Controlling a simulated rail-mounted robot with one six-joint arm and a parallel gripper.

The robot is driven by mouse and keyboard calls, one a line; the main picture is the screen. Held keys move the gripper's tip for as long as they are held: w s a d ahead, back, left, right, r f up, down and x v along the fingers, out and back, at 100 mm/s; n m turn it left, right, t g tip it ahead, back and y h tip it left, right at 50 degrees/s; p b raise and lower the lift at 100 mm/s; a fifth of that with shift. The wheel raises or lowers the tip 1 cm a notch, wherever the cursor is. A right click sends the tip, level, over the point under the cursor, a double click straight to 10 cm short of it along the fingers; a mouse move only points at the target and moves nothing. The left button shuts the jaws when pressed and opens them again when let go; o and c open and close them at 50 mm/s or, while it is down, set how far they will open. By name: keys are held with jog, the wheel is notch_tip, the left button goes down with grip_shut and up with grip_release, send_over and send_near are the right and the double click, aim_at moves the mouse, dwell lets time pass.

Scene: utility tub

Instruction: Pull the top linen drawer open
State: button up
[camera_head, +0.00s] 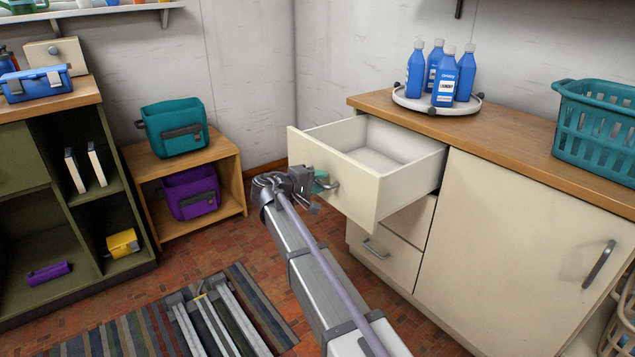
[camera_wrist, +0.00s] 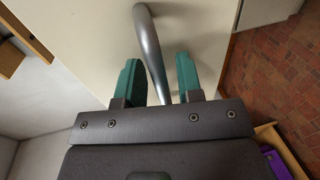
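The top drawer (camera_head: 352,190) of the cream cabinet stands pulled well out, and its inside looks empty. Its curved grey metal handle (camera_head: 333,180) is on the drawer front; the handle also shows in the wrist view (camera_wrist: 149,42). My gripper (camera_head: 318,182) is at the drawer front, with its teal fingers on either side of the handle. In the wrist view my gripper (camera_wrist: 160,80) is open: the bar runs between the fingers, close to the left one, with a gap to the right one.
A lower drawer (camera_head: 383,258) is shut below, beside a shut cabinet door (camera_head: 520,250). Blue bottles (camera_head: 446,80) stand on a round tray (camera_head: 412,101) on the wooden countertop (camera_head: 510,128), with a teal basket (camera_head: 597,130) to the right.

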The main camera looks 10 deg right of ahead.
jog(key=shift+o, duration=0.3)
jog(key=p+v, duration=0.2)
jog(key=v, duration=0.8)
jog(key=shift+s+a, duration=0.2)
jog(key=shift+a, duration=0.15)
